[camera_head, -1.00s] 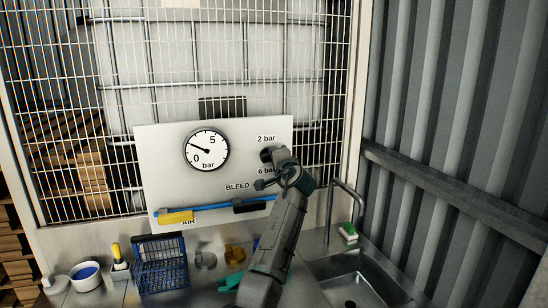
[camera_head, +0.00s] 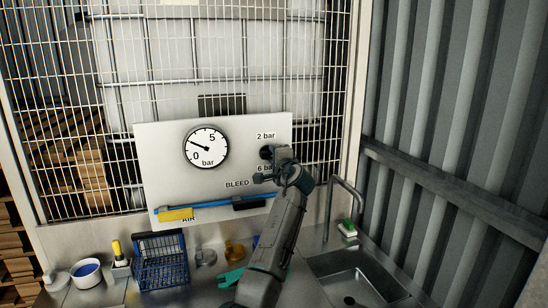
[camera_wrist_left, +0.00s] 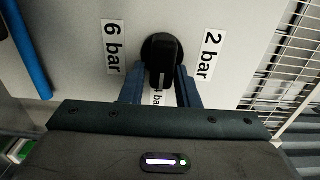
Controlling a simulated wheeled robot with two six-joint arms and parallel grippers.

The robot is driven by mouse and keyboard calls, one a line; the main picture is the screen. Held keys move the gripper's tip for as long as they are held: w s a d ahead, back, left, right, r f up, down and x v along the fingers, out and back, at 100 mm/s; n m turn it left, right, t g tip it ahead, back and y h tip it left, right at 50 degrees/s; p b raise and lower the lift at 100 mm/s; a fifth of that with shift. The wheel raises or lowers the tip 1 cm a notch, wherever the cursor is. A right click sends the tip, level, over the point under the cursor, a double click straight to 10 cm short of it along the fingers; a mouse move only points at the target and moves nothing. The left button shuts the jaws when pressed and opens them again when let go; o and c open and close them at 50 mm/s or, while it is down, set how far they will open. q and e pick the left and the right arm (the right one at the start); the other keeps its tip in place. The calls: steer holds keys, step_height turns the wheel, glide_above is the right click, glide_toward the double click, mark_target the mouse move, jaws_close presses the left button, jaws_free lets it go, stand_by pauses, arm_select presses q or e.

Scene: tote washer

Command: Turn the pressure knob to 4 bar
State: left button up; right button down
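A white panel (camera_head: 160,165) carries a round pressure gauge (camera_head: 206,148), whose needle points to the upper left between 0 and 5. The black knob (camera_head: 266,152) is at the panel's right side, partly hidden by my left gripper (camera_head: 272,164). In the left wrist view the knob (camera_wrist_left: 162,50) sits between the 6 bar label (camera_wrist_left: 113,47) and the 2 bar label (camera_wrist_left: 211,55). Its grip bar points towards the partly covered 4 bar label (camera_wrist_left: 157,97). My left gripper (camera_wrist_left: 160,80) is open, one finger each side of the bar, with gaps visible. My right gripper is out of view.
A blue tube (camera_head: 215,206) and yellow handle (camera_head: 176,215) run along the panel's lower edge. Below are a blue basket (camera_head: 161,262), a white bowl (camera_head: 86,273) and a teal item (camera_head: 231,278). A sink (camera_head: 352,280) with a tap (camera_head: 345,187) is at the right.

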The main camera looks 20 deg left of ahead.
arm_select(q)
steer(key=shift+o, duration=1.1)
steer(key=b+v, duration=0.5)
steer(key=v, duration=0.6)
steer(key=shift+w+f, duration=0.1)
